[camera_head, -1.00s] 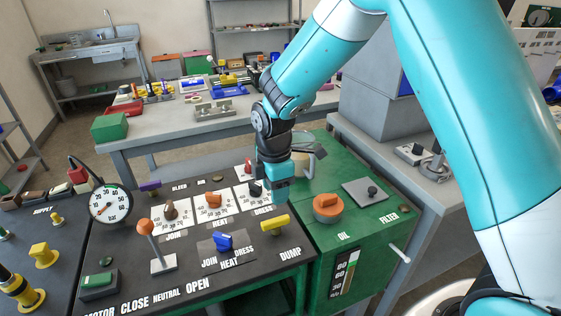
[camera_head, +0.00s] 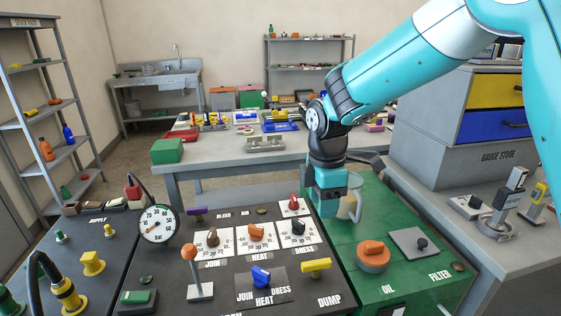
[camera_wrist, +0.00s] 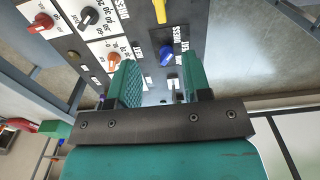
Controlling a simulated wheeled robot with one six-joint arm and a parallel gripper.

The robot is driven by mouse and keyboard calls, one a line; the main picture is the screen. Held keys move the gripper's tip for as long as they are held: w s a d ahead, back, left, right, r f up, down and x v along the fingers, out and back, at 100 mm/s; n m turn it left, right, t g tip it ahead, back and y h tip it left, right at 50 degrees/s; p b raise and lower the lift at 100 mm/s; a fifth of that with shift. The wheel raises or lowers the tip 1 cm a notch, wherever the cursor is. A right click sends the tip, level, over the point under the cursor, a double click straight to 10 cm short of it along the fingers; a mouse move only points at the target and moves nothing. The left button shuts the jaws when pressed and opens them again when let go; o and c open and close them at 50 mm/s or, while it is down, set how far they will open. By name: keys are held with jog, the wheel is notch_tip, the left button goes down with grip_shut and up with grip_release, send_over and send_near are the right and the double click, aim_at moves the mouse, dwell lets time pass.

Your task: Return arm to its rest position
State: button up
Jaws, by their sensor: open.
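My teal arm comes in from the upper right of the head view, and my gripper (camera_head: 333,205) hangs over the cart near the border of the black panel (camera_head: 190,262) and the green oil unit (camera_head: 400,305). In the wrist view my gripper (camera_wrist: 153,82) shows two green fingers standing apart with nothing between them. The panel's orange knob (camera_wrist: 113,57), blue selector (camera_wrist: 166,55) and yellow handle (camera_wrist: 160,11) show beyond the fingers. In the head view the gripper's fingertips are hard to make out.
A pressure gauge (camera_head: 158,224) and an orange-topped lever (camera_head: 196,270) stand up from the panel. A workbench (camera_head: 215,158) with parts is behind. A grey cabinet with drawers (camera_head: 492,125) stands at right, shelving (camera_head: 45,120) at left.

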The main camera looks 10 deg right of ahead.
jog(key=s+a+r+m+y, duration=0.1)
jog(key=s+r+m, duration=0.1)
jog(key=s, duration=0.6)
jog(key=s+a+r+m+y, duration=0.1)
jog(key=s+a+r+m, duration=0.1)
jog(key=s+m, duration=0.3)
jog(key=s+a+r+m+y, duration=0.2)
jog(key=s+r+m, duration=0.1)
jog(key=s, duration=0.8)
jog(key=shift+s+r+m, duration=0.35)
jog(key=shift+m, duration=0.15)
jog(key=shift+d, duration=0.1)
